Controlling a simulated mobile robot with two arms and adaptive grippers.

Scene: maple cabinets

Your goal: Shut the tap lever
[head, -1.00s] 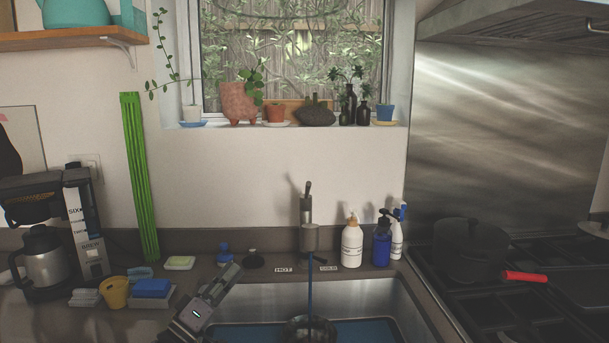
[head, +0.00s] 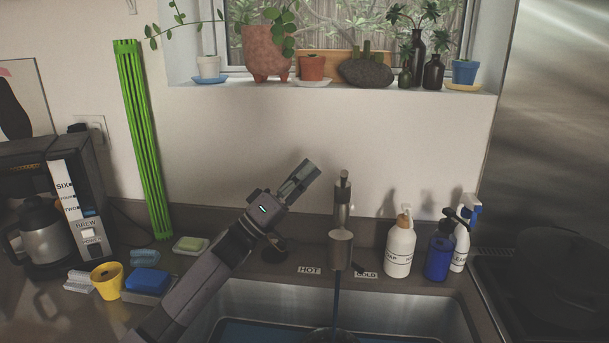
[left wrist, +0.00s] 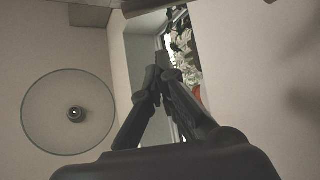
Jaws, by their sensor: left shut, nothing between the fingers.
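The metal tap (head: 340,245) stands behind the sink, with its lever (head: 343,182) pointing up from the top. A thin blue stream of water (head: 336,300) runs down from the spout into the sink. My left gripper (head: 310,170) is raised just left of the lever in the head view, at about the height of its top. A small gap shows between them. Its fingers are together and empty; they also show closed in the left wrist view (left wrist: 163,62). The lever cannot be made out in that view. My right gripper is not in view.
The steel sink (head: 265,292) lies below the tap. A white soap bottle (head: 399,250) and a blue bottle (head: 439,257) stand to its right. A sponge (head: 148,281), a yellow cup (head: 107,280) and a coffee maker (head: 85,200) are at left. Potted plants line the sill above.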

